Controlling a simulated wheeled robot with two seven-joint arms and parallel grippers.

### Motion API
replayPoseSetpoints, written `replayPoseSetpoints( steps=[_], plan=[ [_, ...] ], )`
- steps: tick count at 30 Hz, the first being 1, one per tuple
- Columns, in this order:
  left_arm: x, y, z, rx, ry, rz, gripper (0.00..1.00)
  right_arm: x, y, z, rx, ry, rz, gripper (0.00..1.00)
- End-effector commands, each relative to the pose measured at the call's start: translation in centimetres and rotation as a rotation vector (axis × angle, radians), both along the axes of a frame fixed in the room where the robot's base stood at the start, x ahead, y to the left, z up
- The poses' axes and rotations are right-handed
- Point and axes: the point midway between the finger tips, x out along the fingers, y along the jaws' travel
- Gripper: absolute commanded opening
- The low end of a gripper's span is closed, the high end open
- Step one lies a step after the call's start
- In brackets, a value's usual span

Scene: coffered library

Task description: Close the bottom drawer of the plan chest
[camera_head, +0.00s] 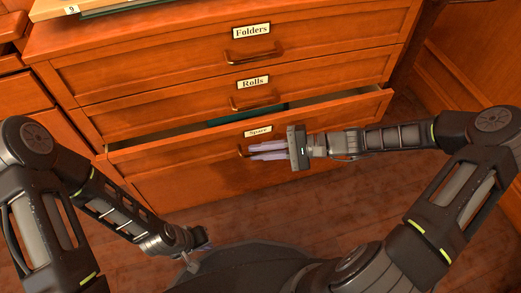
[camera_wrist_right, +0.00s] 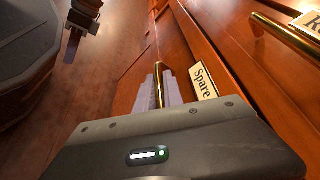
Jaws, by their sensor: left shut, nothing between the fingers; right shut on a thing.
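The wooden plan chest (camera_head: 215,75) has drawers labelled Folders, Rolls and Spare. The bottom drawer (camera_head: 340,117), labelled Spare, stands partly out, with a dark gap above its front. A dark green item (camera_head: 250,114) shows inside it. My right gripper (camera_head: 254,151) reaches in from the right, its pale fingers at the drawer's handle. In the right wrist view the fingers are shut on the brass handle (camera_wrist_right: 161,82), beside the Spare label (camera_wrist_right: 203,82). My left gripper (camera_head: 202,240) is shut and empty, low in front of the chest, apart from it.
The Folders drawer (camera_head: 320,40) and Rolls drawer (camera_head: 330,76) look closed. A wooden tray marked 9 (camera_head: 85,8) and a green item lie on the chest top. Wooden panelling (camera_head: 470,60) stands at the right. The wooden floor (camera_head: 260,215) before the chest is clear.

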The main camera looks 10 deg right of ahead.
Motion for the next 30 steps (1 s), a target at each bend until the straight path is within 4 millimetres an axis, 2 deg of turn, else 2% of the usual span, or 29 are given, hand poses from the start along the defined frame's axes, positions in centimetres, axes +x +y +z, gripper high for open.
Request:
replayPoseSetpoints(
  steps=[4,10,19,20,21,27,30],
  plan=[
    [0.0,0.0,-0.1,0.0,0.0,0.0,0.0,0.9,0.0,-0.2,-0.002,0.0,0.0,0.0],
    [0.0,0.0,-0.3,0.0,-0.001,0.0,0.0,4.1,0.2,-0.2,-0.004,-0.001,-0.001,0.0],
    [0.0,0.0,-0.3,0.0,-0.001,0.0,0.0,4.7,0.1,-0.1,-0.005,-0.001,-0.006,0.0],
    [0.0,0.0,-0.3,0.0,-0.001,0.0,0.0,4.7,0.1,-0.1,-0.005,-0.001,-0.007,0.13],
    [0.0,0.0,-0.3,0.0,-0.001,0.0,0.0,4.7,0.1,-0.1,-0.006,-0.002,-0.007,0.17],
    [0.0,0.0,-0.2,0.0,-0.001,0.0,0.0,4.6,0.2,0.0,-0.003,-0.001,-0.004,0.33],
    [0.0,0.0,-0.2,0.0,-0.001,0.0,0.0,4.6,0.2,0.0,-0.001,-0.001,-0.003,0.33]
  ],
)
